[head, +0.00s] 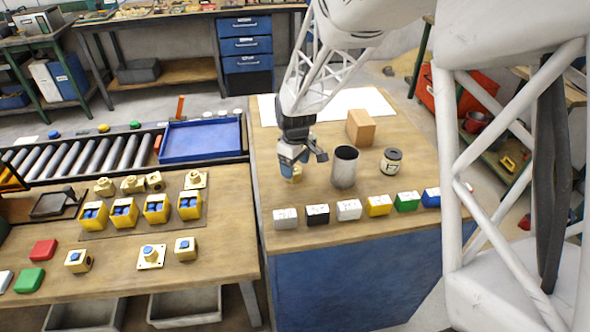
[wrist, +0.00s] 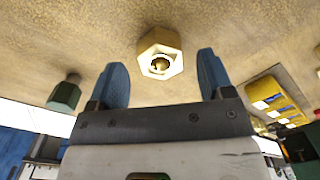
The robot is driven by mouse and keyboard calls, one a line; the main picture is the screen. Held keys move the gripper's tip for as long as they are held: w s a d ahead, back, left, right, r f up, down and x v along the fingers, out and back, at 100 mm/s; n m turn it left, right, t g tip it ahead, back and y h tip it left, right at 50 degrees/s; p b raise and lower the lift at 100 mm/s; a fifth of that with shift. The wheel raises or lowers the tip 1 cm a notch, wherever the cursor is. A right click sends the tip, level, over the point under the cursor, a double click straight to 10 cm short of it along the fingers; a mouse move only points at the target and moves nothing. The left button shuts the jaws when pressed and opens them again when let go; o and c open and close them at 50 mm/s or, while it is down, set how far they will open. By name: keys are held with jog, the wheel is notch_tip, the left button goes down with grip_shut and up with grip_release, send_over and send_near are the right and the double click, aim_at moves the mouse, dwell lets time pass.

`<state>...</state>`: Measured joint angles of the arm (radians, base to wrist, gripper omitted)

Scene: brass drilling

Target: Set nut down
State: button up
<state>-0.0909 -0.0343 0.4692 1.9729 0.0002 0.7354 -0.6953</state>
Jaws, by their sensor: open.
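The brass-coloured hexagonal nut (wrist: 160,53) shows in the wrist view against the wooden surface, just ahead of the gap between my fingertips. Its hole faces the camera. In the head view the nut (head: 296,174) is a small yellow shape under the fingers, on or close to the bench top (head: 390,230), and is partly hidden. My gripper (head: 292,158) points down over the left part of this bench. In the wrist view its blue fingers (wrist: 160,72) are spread wide, with clear space on both sides of the nut.
A metal cup (head: 345,167), a dark jar (head: 391,160) and a cardboard box (head: 361,127) stand right of my gripper. A row of coloured blocks, including a black one (head: 317,214), lines the front.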

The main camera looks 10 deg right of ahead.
aim_at(296, 171)
notch_tip(296, 171, up, 9)
dwell(0.5)
jog(key=shift+r, duration=0.15)
dwell(0.4)
jog(key=s+d+r+m+t, duration=0.1)
jog(key=s+d+r+m, duration=0.1)
jog(key=s, duration=0.9)
jog(key=s+d+r+m, duration=0.2)
jog(key=s+r+m, duration=0.2)
jog(key=s, duration=0.7)
jog(key=s+d+r+m+t, duration=0.1)
jog(key=s+d+r+m, duration=0.1)
jog(key=s, duration=0.9)
notch_tip(296, 171, up, 3)
jog(key=shift+f+m+t, duration=0.2)
jog(key=shift+m+t, duration=0.1)
jog(key=shift+m, duration=0.3)
